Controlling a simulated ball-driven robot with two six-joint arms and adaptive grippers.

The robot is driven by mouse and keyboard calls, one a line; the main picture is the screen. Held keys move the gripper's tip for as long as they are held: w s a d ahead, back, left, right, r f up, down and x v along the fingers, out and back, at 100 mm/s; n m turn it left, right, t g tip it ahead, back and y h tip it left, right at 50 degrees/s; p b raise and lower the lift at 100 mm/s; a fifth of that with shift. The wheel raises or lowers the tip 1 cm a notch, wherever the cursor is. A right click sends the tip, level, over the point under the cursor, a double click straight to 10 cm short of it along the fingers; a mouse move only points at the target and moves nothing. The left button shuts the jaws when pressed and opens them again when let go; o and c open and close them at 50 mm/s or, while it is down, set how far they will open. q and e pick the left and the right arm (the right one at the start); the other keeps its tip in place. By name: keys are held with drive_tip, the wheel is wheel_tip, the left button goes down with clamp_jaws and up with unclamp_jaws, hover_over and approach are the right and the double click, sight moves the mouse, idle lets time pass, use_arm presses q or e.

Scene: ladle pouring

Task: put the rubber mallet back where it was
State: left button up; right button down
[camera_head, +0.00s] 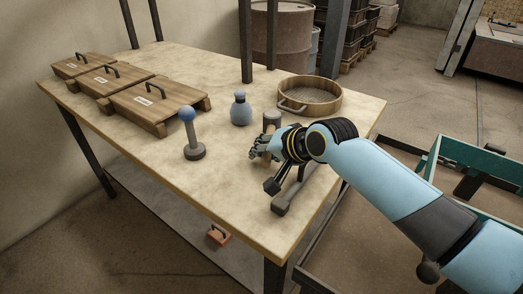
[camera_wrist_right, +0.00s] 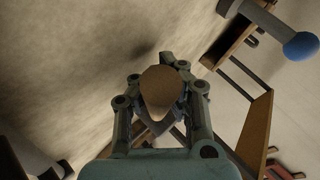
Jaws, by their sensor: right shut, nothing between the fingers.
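The mallet appears to be the grey cylindrical head (camera_head: 271,119) with a tan handle, close to my right gripper (camera_head: 256,149) over the table. A tan rounded end, likely its handle (camera_wrist_right: 160,90), shows in line with the fingers of my right gripper (camera_wrist_right: 160,125) in the right wrist view. That gripper is shut with nothing held between its fingers. Its hand partly hides the mallet, so I cannot tell whether they touch. A grey bar-like rest (camera_head: 295,191) lies on the table beside the hand, partly behind my arm. My left gripper is out of view.
On the table (camera_head: 120,132) stand a blue-ball post (camera_head: 194,140), a blue-grey bottle (camera_head: 240,110), a round wooden sieve (camera_head: 333,101) and lidded wooden boxes (camera_head: 152,103). Dark uprights (camera_head: 246,45) rise at the back. An orange handled object (camera_head: 218,236) is below. The front-left tabletop is clear.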

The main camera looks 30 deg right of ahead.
drive_tip(key=shift+s+f, duration=0.15)
drive_tip(key=shift+f, duration=0.25)
